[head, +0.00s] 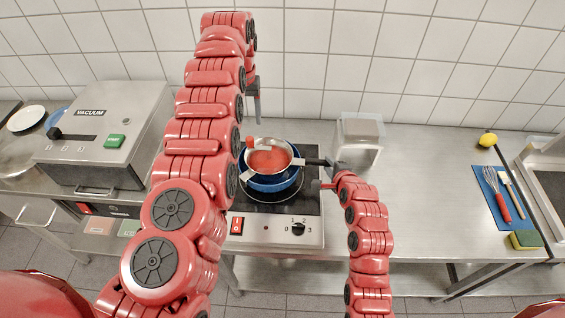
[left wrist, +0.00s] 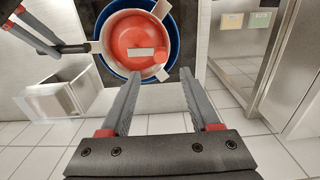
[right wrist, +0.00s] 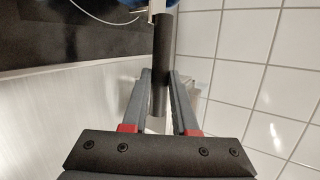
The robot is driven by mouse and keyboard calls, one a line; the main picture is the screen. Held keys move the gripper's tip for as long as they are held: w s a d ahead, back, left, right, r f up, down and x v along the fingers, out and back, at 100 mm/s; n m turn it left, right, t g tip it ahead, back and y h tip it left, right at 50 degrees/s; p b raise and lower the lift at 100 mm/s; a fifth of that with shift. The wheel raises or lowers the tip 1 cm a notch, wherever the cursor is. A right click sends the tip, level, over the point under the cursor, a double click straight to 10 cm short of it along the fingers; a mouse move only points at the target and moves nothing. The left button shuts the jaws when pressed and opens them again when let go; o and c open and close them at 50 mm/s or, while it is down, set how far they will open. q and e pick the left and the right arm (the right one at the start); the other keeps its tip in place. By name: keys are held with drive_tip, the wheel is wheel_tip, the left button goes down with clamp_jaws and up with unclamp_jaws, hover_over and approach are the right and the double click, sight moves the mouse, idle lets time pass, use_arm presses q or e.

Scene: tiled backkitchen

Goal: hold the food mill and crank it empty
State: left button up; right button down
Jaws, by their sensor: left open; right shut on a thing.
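The food mill (head: 284,155) is a steel pan with red food (head: 268,162) inside, seated on a blue pot (head: 272,184). In the left wrist view the red food (left wrist: 132,36) lies around a pale bar (left wrist: 140,53). A small red crank knob (head: 249,142) shows at the rim; it also shows in the left wrist view (left wrist: 162,75). My left gripper (head: 257,105) is open and empty above and behind the mill, its fingers apart from the knob. My right gripper (head: 325,174) is shut on the mill's black handle (right wrist: 162,50).
The pot stands on a black hotplate (head: 290,205) with a red switch and dial. A vacuum machine (head: 105,125) is at left. The counter at right is mostly clear, with a blue mat (head: 490,188) and utensils.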

sight(250, 138)
use_arm(q)
drive_tip(key=shift+f, duration=0.15)
drive_tip(key=shift+f, duration=3.85)
clamp_jaws()
